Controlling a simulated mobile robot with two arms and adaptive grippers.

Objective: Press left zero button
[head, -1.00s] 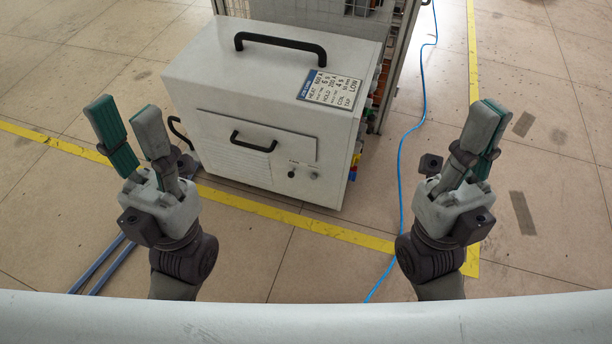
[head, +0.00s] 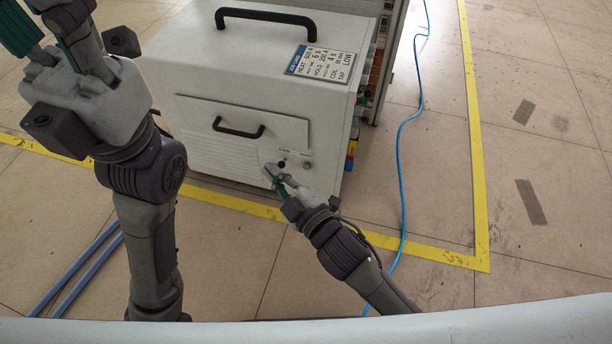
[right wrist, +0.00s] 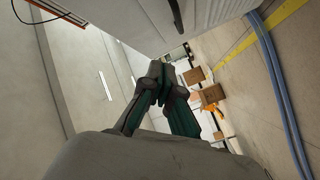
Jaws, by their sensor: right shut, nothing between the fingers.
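The white induction heater box (head: 240,75) stands on the floor in the head view. Low on its front face are two small round controls: a dark left one (head: 282,163) and a greyer right one (head: 307,166), with tiny unreadable labels. My right gripper (head: 270,172) is shut and empty, its tips just below and left of the dark control in the picture; I cannot tell whether they touch the panel. Its shut fingers also show in the right wrist view (right wrist: 167,78). My left gripper (head: 50,28) is large at the upper left, fingers apart, tips partly cut off.
A black front handle (head: 238,130) and a top handle (head: 265,16) stick out from the box. A blue cable (head: 402,140) runs along the floor at right. Yellow floor tape (head: 478,150) borders the area.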

